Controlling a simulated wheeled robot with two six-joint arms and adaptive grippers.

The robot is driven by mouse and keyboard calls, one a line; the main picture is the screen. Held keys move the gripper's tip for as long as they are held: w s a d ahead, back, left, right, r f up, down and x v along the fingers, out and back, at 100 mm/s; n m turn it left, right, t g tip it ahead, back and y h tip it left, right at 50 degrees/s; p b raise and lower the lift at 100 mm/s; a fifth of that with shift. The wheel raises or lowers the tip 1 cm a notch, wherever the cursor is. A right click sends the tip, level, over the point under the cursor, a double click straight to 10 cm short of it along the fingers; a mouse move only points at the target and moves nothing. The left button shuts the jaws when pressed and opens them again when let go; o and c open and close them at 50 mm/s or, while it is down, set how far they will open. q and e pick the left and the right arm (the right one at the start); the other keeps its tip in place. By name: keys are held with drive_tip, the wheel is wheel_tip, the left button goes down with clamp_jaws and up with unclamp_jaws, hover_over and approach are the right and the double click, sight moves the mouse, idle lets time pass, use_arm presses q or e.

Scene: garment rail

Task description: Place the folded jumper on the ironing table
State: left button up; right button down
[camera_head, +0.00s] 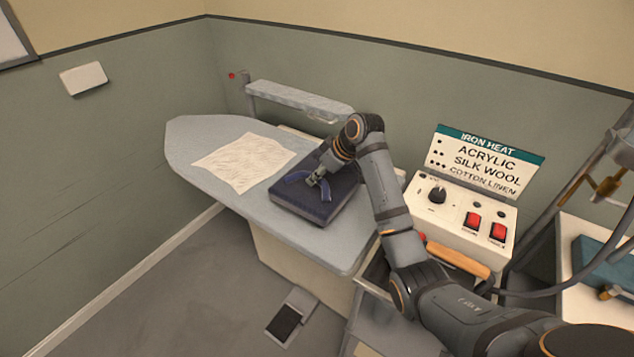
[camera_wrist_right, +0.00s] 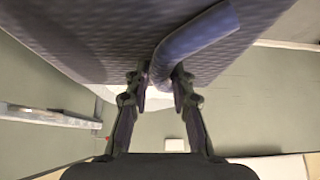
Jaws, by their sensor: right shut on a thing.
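The folded jumper (camera_head: 330,210) is a dark navy, flat, squarish bundle with a lighter blue roll (camera_head: 294,177) across its top. It is over the right part of the pale blue ironing table (camera_head: 205,131); I cannot tell whether its whole underside touches. My right gripper (camera_head: 317,181) comes in from the right and is shut on the jumper at the blue roll. In the right wrist view the jumper's knit surface (camera_wrist_right: 90,30) fills the top, and the fingertips (camera_wrist_right: 160,88) pinch the end of the roll. My left gripper is not in view.
A cream cloth (camera_head: 243,162) lies on the table left of the jumper. A padded sleeve arm (camera_head: 298,101) stands behind. A control box (camera_head: 462,212) with red switches and an iron-heat sign (camera_head: 487,160) is right of the table. A pedal (camera_head: 287,321) is on the floor.

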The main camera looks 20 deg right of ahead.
sight(317, 184)
drive_tip(key=shift+w+f, duration=0.2)
wheel_tip(317, 184, down, 2)
drive_tip(key=shift+f+p, duration=0.2)
drive_tip(key=shift+p, duration=0.45)
drive_tip(key=shift+f, duration=0.35)
drive_tip(key=c, duration=1.1)
unclamp_jaws()
drive_tip(key=shift+f, duration=0.15)
drive_tip(key=shift+c, duration=0.2)
drive_tip(key=b+v, duration=0.1)
drive_tip(key=v, duration=1.1)
